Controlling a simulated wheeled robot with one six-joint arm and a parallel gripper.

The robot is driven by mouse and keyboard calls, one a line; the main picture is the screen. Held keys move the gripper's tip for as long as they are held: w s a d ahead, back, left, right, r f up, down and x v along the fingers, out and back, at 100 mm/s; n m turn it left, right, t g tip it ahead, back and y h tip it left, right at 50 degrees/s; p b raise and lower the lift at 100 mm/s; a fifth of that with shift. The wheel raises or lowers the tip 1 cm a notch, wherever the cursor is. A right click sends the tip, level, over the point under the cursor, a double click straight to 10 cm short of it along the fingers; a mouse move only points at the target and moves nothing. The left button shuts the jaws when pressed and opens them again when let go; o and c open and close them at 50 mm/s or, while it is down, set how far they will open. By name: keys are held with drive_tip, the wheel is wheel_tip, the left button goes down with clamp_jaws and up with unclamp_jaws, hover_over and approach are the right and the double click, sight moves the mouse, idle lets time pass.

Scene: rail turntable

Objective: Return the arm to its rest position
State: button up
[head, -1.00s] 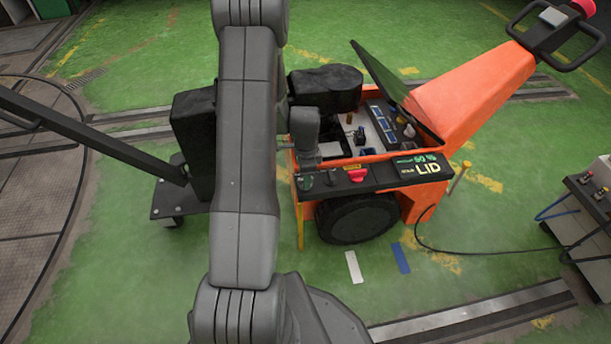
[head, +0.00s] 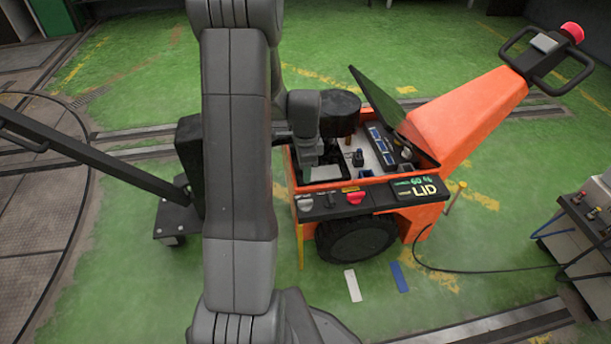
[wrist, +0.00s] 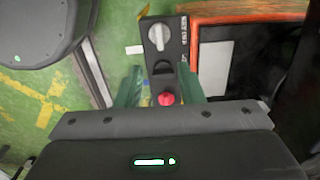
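My arm crosses the left middle of the head view from top to bottom. My gripper (head: 308,168) hangs over the left part of the orange cart (head: 465,115), close above its open bay. In the wrist view its two dark green fingers (wrist: 160,88) stand apart, with nothing seen held between them. A red knob (wrist: 166,98) on the cart's panel shows through the gap, and a grey knob (wrist: 158,37) lies beyond. In the head view, the red knob (head: 355,197) and grey knob (head: 304,203) sit on the black front panel (head: 380,196). The fingertips are unclear there.
The cart's dark lid (head: 390,110) stands raised. A black hand bar (head: 90,160) slants in from the left beside my arm. A grey equipment trolley (head: 585,225) with a cable stands at right. Green floor in front is mostly clear, with white (head: 353,285) and blue (head: 399,277) strips.

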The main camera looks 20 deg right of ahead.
sight(305, 201)
drive_tip(key=shift+r, duration=0.3)
drive_tip(key=shift+f, duration=0.1)
wheel_tip(305, 201, down, 14)
drive_tip(key=b, duration=0.4)
drive_tip(key=shift+r, duration=0.2)
drive_tip(key=shift+f+b, duration=0.3)
drive_tip(key=shift+f, duration=0.05)
drive_tip(key=shift+r+n, duration=0.25)
drive_tip(key=shift+n, duration=0.45)
drive_tip(key=n, duration=0.4)
drive_tip(key=shift+n+b, duration=0.3)
drive_tip(key=shift+b, duration=0.1)
drive_tip(key=shift+n+b, duration=0.35)
drive_tip(key=shift+n, duration=1.45)
drive_tip(key=shift+r, duration=0.1)
